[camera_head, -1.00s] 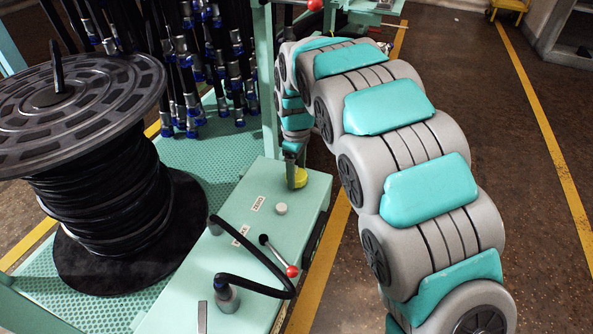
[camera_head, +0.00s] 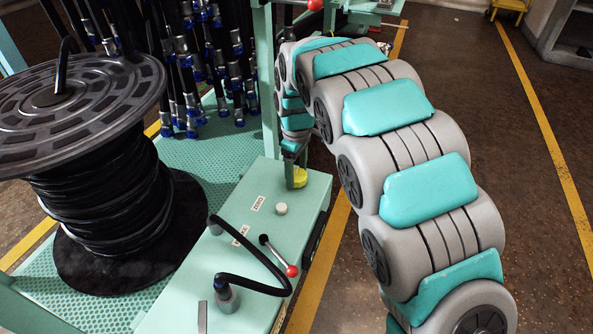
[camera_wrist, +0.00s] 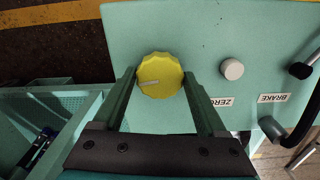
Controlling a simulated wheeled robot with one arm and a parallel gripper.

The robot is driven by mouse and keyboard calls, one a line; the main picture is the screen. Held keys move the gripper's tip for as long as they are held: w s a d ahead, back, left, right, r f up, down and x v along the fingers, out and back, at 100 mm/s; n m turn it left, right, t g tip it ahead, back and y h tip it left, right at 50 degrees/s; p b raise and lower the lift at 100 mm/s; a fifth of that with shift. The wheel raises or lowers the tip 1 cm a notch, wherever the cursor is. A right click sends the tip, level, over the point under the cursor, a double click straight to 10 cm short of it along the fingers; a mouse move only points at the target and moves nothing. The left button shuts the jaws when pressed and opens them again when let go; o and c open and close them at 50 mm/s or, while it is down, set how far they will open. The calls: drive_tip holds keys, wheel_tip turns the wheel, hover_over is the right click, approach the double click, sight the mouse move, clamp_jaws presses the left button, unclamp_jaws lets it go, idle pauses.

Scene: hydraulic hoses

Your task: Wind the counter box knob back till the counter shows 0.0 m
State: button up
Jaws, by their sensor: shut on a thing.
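The yellow scalloped knob (camera_wrist: 160,66) sits on the pale green box top in the wrist view, with a pale mark on its face. My gripper (camera_wrist: 159,77) is shut on it, one finger on each side. In the head view the knob (camera_head: 299,177) shows at the far end of the green box (camera_head: 260,238), under my gripper (camera_head: 294,172), partly hidden by it. No counter reading is visible in either view.
A white button (camera_head: 281,208) by a ZERO label and a red-tipped lever (camera_head: 277,255) are on the box top. A bent black hose (camera_head: 255,287) arches over it. A large black hose reel (camera_head: 105,190) stands left; hanging hoses (camera_head: 185,75) are behind.

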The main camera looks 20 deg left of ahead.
drive_tip(key=shift+m, duration=1.8)
idle(1.8)
drive_tip(key=shift+m, duration=1.9)
idle(2.3)
